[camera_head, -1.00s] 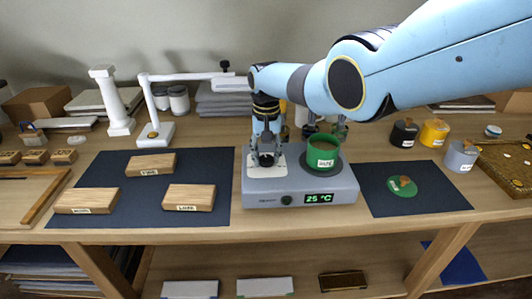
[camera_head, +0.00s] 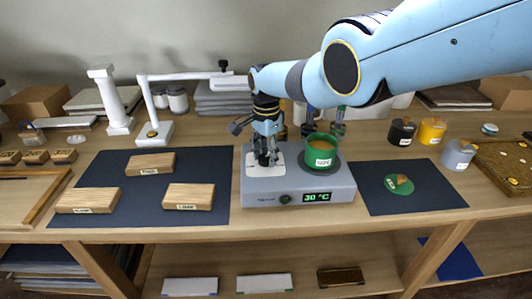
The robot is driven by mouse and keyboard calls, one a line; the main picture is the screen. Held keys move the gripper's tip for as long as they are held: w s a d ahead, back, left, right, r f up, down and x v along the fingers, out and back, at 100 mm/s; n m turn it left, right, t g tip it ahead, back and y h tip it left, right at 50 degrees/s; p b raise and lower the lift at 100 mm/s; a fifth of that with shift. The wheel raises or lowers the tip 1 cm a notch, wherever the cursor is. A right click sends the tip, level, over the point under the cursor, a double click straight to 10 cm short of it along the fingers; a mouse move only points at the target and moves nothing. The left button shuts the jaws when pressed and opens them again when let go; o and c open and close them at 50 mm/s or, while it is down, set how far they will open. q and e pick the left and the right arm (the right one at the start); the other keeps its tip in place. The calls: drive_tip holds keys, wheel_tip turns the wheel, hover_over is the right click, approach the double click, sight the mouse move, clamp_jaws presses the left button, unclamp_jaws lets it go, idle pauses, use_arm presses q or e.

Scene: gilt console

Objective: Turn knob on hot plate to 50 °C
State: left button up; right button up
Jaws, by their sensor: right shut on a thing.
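The grey hot plate (camera_head: 323,185) stands at the middle of the table. Its green display (camera_head: 316,197) reads 30 °C. My right gripper (camera_head: 265,161) points down onto the pale panel (camera_head: 252,170) at the left of the hot plate's top. It is shut on the knob there, which the fingers mostly hide. A small dark round part (camera_head: 285,199) on the front face is left of the display. A green labelled cup (camera_head: 321,153) stands on the dark heating disc at the right of the top. My left gripper is not in view.
A dark mat with wooden blocks (camera_head: 188,197) lies left of the hot plate. A mat with a green disc (camera_head: 399,184) lies right. Black (camera_head: 402,132), yellow (camera_head: 431,130) and grey-blue (camera_head: 458,154) pots stand farther right. A white-armed stand (camera_head: 154,134) is behind left.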

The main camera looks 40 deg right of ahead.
sight(266, 158)
drive_tip(key=m, duration=0.6)
drive_tip(key=shift+s+p, duration=0.1)
drive_tip(key=shift+p, duration=0.2)
drive_tip(key=m, duration=0.7)
drive_tip(key=shift+s+a, duration=0.1)
drive_tip(key=o, duration=1.1)
drive_tip(key=shift+o, duration=0.2)
drive_tip(key=shift+r, duration=0.75)
wheel_tip(266, 158, up, 11)
drive_tip(key=shift+f, duration=0.2)
